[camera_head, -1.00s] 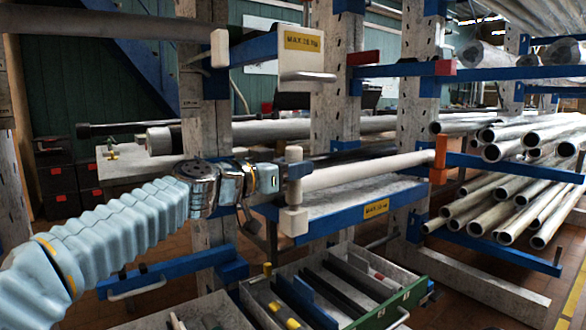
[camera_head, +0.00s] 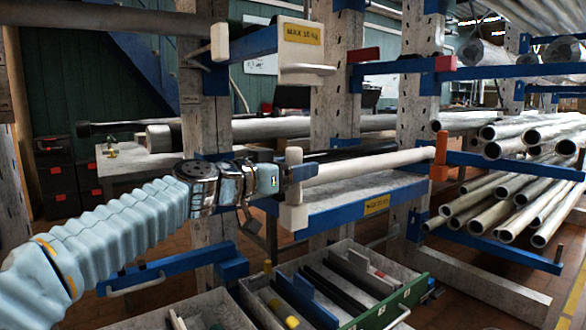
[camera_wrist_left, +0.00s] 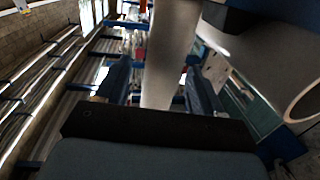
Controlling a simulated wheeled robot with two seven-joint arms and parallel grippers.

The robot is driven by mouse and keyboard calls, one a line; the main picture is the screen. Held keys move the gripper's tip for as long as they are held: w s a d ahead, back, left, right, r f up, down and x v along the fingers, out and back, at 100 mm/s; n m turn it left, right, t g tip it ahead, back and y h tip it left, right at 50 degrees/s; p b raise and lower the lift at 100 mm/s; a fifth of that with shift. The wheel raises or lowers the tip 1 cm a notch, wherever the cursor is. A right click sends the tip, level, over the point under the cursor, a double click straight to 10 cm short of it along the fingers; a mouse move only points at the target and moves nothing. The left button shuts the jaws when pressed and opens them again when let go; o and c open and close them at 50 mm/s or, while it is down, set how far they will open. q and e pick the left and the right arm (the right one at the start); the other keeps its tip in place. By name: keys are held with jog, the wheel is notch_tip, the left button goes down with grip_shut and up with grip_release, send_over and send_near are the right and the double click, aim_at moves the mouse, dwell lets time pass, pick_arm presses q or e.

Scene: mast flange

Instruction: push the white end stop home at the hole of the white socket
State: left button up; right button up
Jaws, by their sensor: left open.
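The white end stop (camera_head: 294,156) stands upright at the near end of a lower blue rack arm. Its top shows above my gripper's dark finger, and its lower shaft shows below. The white socket (camera_head: 293,217) is the block under it at the arm's end. The hole itself is hidden. My left gripper (camera_head: 300,172) reaches in from the left, with its fingers at the end stop's upper part. In the left wrist view, its two fingers (camera_wrist_left: 158,88) are spread on either side of a pale shaft (camera_wrist_left: 168,60). My right gripper is not in view.
A long pale tube (camera_head: 365,165) lies behind the end stop, running right to an orange stop (camera_head: 440,148). An upper blue arm with a white end plate (camera_head: 305,50) is above. Open grey bins (camera_head: 340,300) stand below. Metal pipes (camera_head: 515,205) fill the rack at right.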

pick_arm(q)
jog(key=b+v, duration=0.4)
jog(key=v, duration=0.9)
jog(key=shift+s+a, duration=0.25)
jog(key=shift+s, duration=0.1)
jog(key=shift+r, duration=0.1)
